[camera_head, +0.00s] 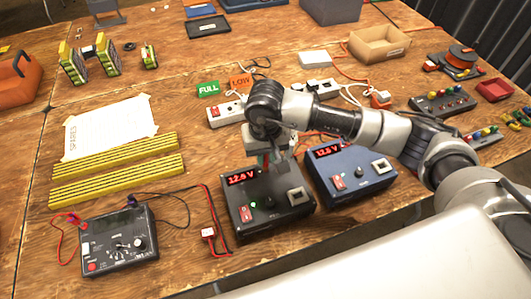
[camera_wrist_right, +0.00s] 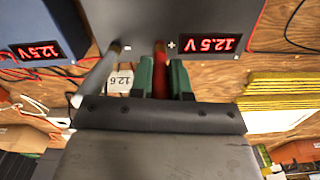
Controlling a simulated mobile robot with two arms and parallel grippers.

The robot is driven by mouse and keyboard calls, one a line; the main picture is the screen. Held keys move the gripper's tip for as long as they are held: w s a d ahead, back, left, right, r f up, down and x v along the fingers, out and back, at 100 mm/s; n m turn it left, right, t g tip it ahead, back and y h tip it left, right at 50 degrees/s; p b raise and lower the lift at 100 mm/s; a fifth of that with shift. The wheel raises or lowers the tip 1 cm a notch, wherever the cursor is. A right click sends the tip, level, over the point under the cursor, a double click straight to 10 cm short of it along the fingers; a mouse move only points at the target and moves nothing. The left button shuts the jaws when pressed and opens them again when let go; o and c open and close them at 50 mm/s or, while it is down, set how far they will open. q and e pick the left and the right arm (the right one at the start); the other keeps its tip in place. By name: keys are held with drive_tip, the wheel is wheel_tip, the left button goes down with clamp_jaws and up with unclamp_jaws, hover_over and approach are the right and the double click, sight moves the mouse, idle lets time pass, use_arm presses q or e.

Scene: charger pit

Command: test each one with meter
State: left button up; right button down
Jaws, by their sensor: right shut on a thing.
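My right gripper (camera_head: 272,163) is over the back of a dark box (camera_head: 270,215) with a red 12.5 V display. In the right wrist view its green fingers (camera_wrist_right: 160,80) are shut on a red rod (camera_wrist_right: 160,58) at the box's plus mark. A grey rod (camera_wrist_right: 95,72) stands at the minus mark, apart from the fingers. A blue box (camera_head: 350,175) with a red display stands to the right. A black meter-like unit (camera_head: 118,245) with a dial and red and black leads stands front left. My left gripper is out of view.
Green FULL (camera_head: 208,89) and orange LOW (camera_head: 241,83) cards stand behind, near a white power strip (camera_head: 225,115). Yellow strips (camera_head: 120,170) and a paper sheet (camera_head: 110,125) lie left. A cardboard tray (camera_head: 380,44) is at the back right. A red lead with a small connector (camera_head: 209,232) lies on the wood.

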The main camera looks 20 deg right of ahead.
idle(0.3)
drive_tip(key=c, duration=0.7)
unclamp_jaws()
drive_tip(key=shift+r, duration=0.1)
drive_tip(key=shift+r+p, duration=1.4)
drive_tip(key=shift+r, duration=2.25)
drive_tip(key=shift+f, duration=0.1)
